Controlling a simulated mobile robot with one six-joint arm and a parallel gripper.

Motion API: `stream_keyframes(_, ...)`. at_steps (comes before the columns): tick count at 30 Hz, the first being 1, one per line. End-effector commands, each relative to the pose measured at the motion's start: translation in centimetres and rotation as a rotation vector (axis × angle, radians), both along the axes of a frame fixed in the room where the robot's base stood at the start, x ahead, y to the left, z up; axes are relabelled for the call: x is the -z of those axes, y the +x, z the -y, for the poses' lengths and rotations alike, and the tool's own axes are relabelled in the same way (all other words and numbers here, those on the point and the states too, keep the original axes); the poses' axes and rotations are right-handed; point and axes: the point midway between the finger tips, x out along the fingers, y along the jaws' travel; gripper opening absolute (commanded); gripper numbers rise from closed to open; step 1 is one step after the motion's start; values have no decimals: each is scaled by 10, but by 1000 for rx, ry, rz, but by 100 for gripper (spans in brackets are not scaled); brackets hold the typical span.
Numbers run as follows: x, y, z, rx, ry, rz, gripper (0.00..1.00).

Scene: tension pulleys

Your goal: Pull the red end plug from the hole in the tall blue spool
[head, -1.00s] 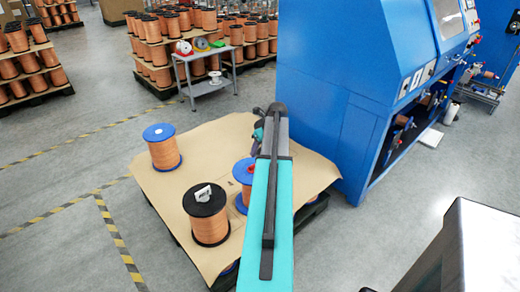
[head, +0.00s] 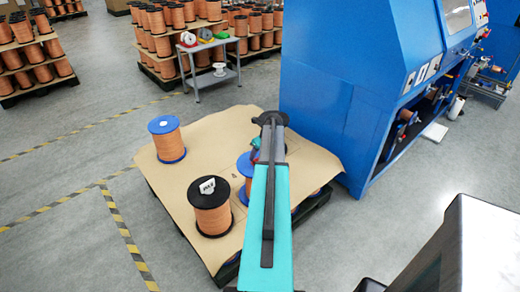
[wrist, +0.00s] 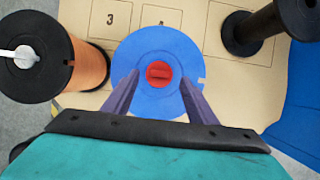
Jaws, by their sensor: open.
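The blue spool (wrist: 158,45) fills the middle of the wrist view, seen from above by its round flange. The red end plug (wrist: 159,73) sits in its centre hole, with a raised grip bar across it. My gripper (wrist: 159,76) is open, its two purple fingers on either side of the plug with gaps between. How far the fingertips are above the flange is hard to tell. In the head view the same spool (head: 243,163) stands behind my arm, which hides much of it.
A copper-wound spool with black flanges (head: 209,201) and a white plug (head: 207,186) stands close on the left. Another blue-flanged spool (head: 166,139) stands at the pallet's back left. A blue machine (head: 330,95) stands behind right.

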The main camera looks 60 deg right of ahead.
Motion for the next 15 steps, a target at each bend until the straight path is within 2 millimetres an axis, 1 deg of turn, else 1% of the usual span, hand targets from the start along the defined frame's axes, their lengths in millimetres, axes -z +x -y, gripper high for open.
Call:
stream_keyframes(1, 6, 3, 1, -1, 2, 0, 52)
stream_keyframes(7, 24, 10, 3, -1, 1, -1, 52)
stream_keyframes(10, 30, 12, 4, -1, 0, 0, 52)
stream_keyframes(15, 33, 13, 4, -1, 0, 0, 52)
